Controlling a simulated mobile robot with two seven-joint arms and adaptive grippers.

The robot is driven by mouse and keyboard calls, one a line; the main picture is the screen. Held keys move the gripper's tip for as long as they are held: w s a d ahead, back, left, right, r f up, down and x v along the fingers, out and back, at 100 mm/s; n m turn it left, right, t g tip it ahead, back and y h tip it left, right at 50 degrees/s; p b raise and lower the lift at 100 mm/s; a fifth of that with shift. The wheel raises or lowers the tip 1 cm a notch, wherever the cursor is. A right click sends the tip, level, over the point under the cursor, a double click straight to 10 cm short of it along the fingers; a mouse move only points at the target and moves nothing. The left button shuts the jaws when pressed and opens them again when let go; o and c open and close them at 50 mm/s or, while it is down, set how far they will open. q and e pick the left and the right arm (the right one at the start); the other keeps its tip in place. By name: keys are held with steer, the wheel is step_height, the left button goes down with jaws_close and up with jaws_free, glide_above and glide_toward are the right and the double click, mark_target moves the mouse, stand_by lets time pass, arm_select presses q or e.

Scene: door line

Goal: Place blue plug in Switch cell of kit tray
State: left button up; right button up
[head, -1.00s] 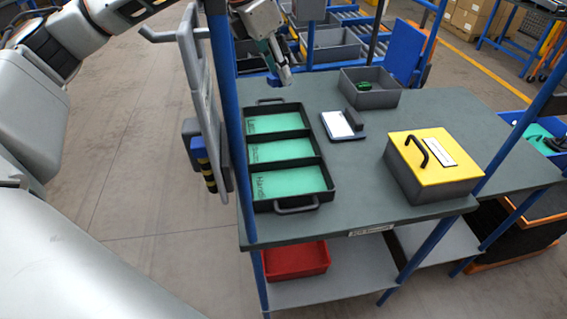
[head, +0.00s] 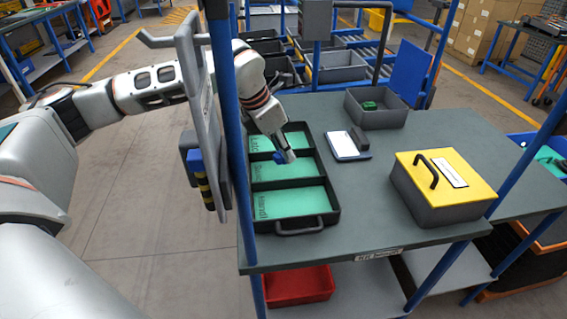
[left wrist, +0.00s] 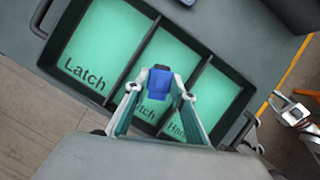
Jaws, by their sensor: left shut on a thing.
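The kit tray (head: 334,212) is black with three green-floored cells, on the grey bench. In the left wrist view the labels read Latch at left, a partly covered one ending in "tch" in the middle, and a partly covered "Ha..." at right. My left gripper (head: 284,156) is shut on the blue plug (head: 278,158). In the left wrist view the plug (left wrist: 159,83) sits between the fingertips, over the middle cell. Its height above the floor is hard to judge. A pale jointed part at the right edge there looks like my right gripper (left wrist: 292,112); its fingers are unclear.
A white-and-blue pad with a dark block (head: 347,145) lies right of the tray. A grey bin (head: 376,116) with a green item stands behind it. A yellow-lidded box (head: 440,205) stands at right. A blue post (head: 232,130) rises beside the tray's left side.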

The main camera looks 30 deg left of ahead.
mark_target(280, 157)
arm_select(q)
steer(key=shift+f, duration=2.15)
steer(key=shift+f, duration=0.15)
steer(key=o, duration=0.9)
steer(key=v, duration=1.2)
steer(key=shift+p, duration=0.4)
